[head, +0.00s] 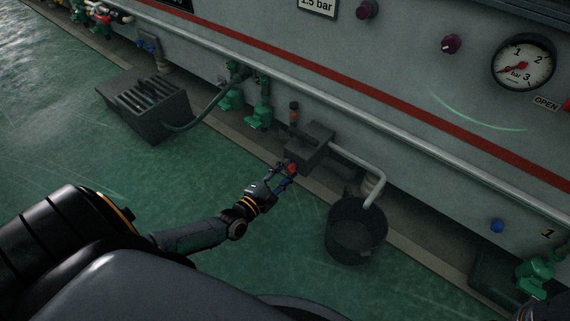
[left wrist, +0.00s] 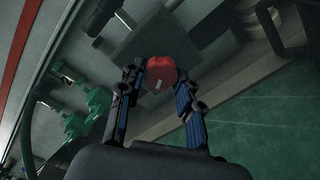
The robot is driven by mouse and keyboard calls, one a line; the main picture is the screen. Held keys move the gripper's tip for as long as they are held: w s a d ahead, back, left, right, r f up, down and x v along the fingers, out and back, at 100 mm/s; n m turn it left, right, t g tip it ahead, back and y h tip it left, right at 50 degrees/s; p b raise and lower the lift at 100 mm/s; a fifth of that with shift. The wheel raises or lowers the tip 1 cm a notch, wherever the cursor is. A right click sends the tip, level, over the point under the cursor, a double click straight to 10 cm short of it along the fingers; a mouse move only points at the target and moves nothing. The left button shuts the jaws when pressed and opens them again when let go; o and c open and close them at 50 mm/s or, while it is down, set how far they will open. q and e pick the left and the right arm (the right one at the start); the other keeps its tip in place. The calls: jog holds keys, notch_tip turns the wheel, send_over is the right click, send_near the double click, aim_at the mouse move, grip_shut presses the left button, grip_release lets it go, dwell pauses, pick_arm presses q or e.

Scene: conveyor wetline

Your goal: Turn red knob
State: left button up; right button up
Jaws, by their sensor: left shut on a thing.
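The red knob (head: 291,169) sits at the front of a dark grey box (head: 318,141) low on the machine wall. In the left wrist view the red knob (left wrist: 161,75) lies between the two fingertips, with a small pale mark on its face. My left gripper (head: 284,172) reaches it from the lower left and is shut on it. The left wrist view shows the same gripper (left wrist: 162,88) with a finger on each side of the knob. The knob's far side is hidden. My right gripper does not show clearly in either view.
A black bucket (head: 355,238) stands on the wet green floor below a bent pipe (head: 376,163), right of the box. A slatted grey box (head: 146,108) with a hose stands at left. Green valves (head: 262,108) line the wall, and a pressure gauge (head: 523,64) is at upper right.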

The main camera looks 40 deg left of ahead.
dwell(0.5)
pick_arm(q)
jog(key=o, duration=1.2)
jog(key=shift+c, duration=0.2)
jog(key=s, duration=1.2)
jog(key=shift+a, duration=0.45)
